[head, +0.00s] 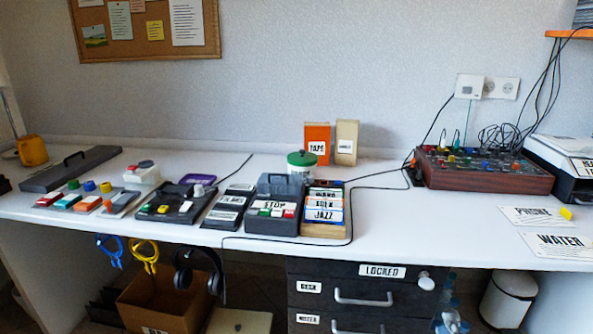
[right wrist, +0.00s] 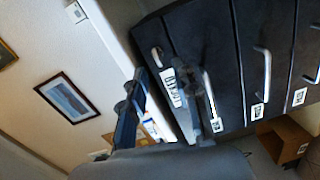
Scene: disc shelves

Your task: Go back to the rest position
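My right gripper (right wrist: 165,78) shows in the right wrist view, with its two dark fingers spread apart and nothing clearly held between them. It is in front of the black drawer cabinet (right wrist: 220,45) and the desk edge, which look tilted in that view. I cannot make out either gripper in the head view. My left gripper is out of sight. The desk (head: 400,220) is in full view in the head view, with no arm over it.
The drawer cabinet (head: 345,270), labelled LOCKED, stands under the desk with its drawers shut. A cardboard box (head: 165,300) and a white bin (head: 507,300) stand on the floor. Headphones (head: 195,272) hang below the desk edge. A cable mixer (head: 485,170) sits at the right.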

